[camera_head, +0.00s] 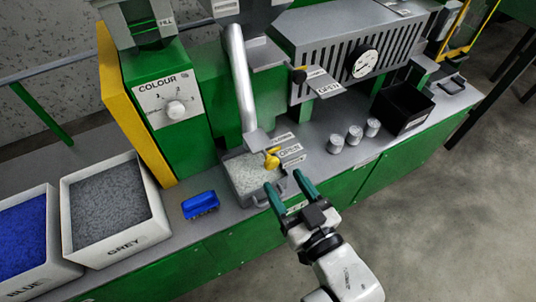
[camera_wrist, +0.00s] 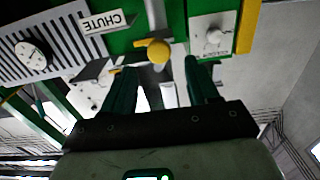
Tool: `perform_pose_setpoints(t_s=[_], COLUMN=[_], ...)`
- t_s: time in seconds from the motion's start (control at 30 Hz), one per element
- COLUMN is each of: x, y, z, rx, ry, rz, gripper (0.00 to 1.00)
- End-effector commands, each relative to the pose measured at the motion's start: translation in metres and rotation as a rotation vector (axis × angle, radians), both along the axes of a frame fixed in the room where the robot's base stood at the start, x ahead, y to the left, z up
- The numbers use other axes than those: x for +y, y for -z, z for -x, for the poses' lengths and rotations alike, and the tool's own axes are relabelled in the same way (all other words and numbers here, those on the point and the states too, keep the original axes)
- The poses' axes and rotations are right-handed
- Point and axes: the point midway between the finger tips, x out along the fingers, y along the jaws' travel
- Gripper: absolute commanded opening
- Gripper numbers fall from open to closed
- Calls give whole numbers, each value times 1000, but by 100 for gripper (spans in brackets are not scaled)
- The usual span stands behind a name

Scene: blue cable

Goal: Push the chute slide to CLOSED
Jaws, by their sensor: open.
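The chute slide's round yellow knob (camera_head: 271,160) is at the lower end of the silver chute pipe (camera_head: 238,75), beside a label reading OPEN (camera_head: 290,150). My gripper (camera_head: 283,180) is open, its two green fingers apart and empty, just on the near side of the knob. In the wrist view the knob (camera_wrist: 158,52) shows just past and between the fingertips (camera_wrist: 160,68). I cannot tell whether a finger touches it. A CHUTE label (camera_wrist: 103,22) shows at the upper left there. The slide plate itself is mostly hidden.
A bin of pale granules (camera_head: 247,177) sits under the chute. A blue block-like piece (camera_head: 200,204) lies left of it. Grey (camera_head: 128,245) and blue material boxes stand further left. Several metal cylinders (camera_head: 354,134) and a black box (camera_head: 403,108) are on the bench at right.

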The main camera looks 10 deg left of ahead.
Motion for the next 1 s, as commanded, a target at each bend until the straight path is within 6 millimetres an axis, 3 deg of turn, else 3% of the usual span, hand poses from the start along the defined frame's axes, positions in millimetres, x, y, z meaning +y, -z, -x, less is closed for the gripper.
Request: perform_pose_setpoints(t_s=[0.3,0.5,0.9,1.0], x=[32,44,48,48], y=[-1,0,0,0], z=[-47,-66,-72,-71], rx=[0,2,2,2], ry=[1,1,1,1], rz=[0,1,2,2], gripper=[59,59,59,52])
